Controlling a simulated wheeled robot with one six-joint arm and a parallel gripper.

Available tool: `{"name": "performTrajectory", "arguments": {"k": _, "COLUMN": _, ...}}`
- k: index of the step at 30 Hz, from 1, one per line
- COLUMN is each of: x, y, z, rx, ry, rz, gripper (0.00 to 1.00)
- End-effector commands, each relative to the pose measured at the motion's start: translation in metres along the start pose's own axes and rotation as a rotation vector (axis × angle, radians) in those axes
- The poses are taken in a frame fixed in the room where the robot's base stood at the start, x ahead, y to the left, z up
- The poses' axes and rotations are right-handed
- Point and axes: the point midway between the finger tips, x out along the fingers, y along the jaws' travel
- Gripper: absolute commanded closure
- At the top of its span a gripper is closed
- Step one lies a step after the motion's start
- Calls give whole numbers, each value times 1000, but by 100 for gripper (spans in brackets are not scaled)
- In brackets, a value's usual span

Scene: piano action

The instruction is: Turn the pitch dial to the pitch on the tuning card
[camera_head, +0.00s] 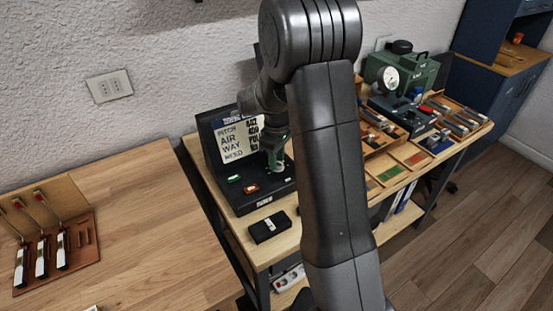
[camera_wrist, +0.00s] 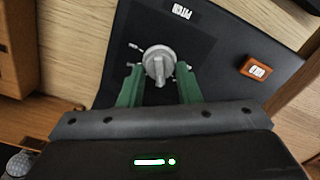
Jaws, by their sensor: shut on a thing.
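The pitch dial (camera_wrist: 159,63) is a round grey knob with a raised bar, on a black panel marked PITCH. In the wrist view my gripper (camera_wrist: 160,76) has its green fingers on either side of the dial, shut on it. In the head view my gripper (camera_head: 277,160) reaches down to the black device, and the dial is hidden there. The dial's exact pointed mark cannot be told.
A green button (camera_head: 234,178) and a red button (camera_head: 251,189) sit on the device's base; an orange button (camera_wrist: 258,70) shows in the wrist view. A black box (camera_head: 269,228) lies in front. Wooden trays (camera_head: 412,155) and a green machine stand to the right. The left tabletop is largely clear.

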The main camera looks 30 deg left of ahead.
Motion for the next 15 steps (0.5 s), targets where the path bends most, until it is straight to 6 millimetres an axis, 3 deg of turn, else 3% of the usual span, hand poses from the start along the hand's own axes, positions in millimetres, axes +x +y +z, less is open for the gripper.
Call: {"name": "performTrajectory", "arguments": {"k": 15, "x": -1, "y": 3, "z": 0, "rx": 482, "ry": 2, "rz": 2, "gripper": 92}}
